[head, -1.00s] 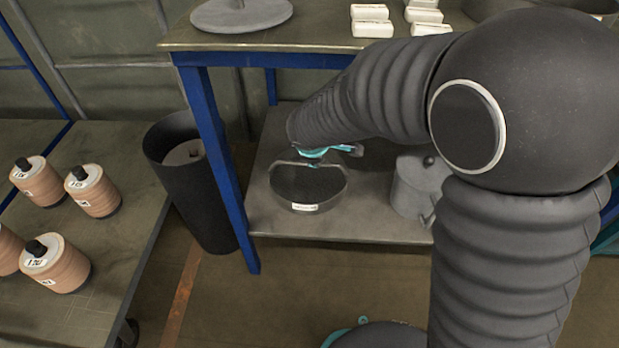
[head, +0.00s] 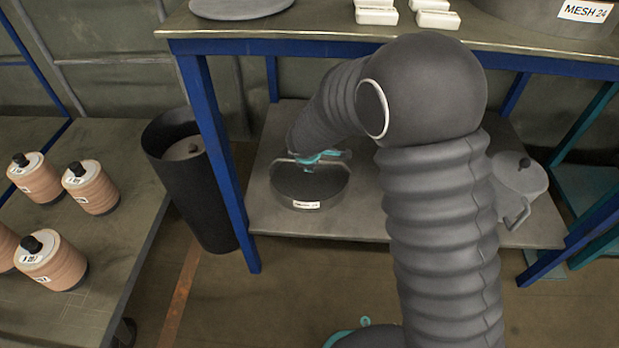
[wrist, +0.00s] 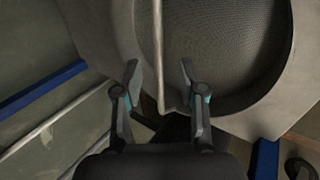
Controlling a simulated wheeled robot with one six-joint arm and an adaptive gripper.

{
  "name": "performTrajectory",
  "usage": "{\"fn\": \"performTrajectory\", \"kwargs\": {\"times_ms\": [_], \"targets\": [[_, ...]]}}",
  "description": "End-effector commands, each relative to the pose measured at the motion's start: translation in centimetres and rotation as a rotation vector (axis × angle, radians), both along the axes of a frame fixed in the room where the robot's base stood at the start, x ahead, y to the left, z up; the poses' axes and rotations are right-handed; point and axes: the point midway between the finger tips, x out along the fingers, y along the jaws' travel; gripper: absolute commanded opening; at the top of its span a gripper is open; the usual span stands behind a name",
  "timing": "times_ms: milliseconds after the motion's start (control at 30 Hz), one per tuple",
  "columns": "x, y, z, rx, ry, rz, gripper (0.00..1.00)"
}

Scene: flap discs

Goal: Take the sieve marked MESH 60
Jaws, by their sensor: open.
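A round dark sieve (head: 325,190) with an arched handle and a white label lies on the lower shelf; its label is too small to read. In the wrist view its mesh (wrist: 230,50) fills the upper right. The handle bar (wrist: 158,45) runs between my fingers. My gripper (wrist: 158,70) is open, one finger on each side of the bar, with gaps visible. In the head view my gripper (head: 309,168) is over the sieve at its handle, partly hidden by my arm. Another sieve (head: 540,18), labelled MESH 24, stands on the bench top at right.
A lidded grey pot (head: 520,180) stands on the shelf (head: 350,225) to the right, partly behind my arm. A blue leg (head: 220,165) and a black bin (head: 190,205) are to the left. White blocks (head: 376,15) and a grey disc (head: 240,8) lie on the bench top.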

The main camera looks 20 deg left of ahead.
Motion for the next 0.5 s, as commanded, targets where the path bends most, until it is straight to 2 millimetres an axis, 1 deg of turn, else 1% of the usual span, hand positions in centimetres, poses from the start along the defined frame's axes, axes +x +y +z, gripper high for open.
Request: {"fn": "performTrajectory", "kwargs": {"times_ms": [33, 200, 300, 500], "targets": [[0.5, 0.0, -0.9, -0.001, 0.001, -0.001, 0.4], [1.8, 0.2, -2.6, -0.001, 0.001, -0.001, 0.4], [2.1, 0.3, -3.0, 0.0, 0.0, -0.001, 0.4], [2.2, 0.3, -3.1, 0.0, 0.0, -0.001, 0.4]]}}
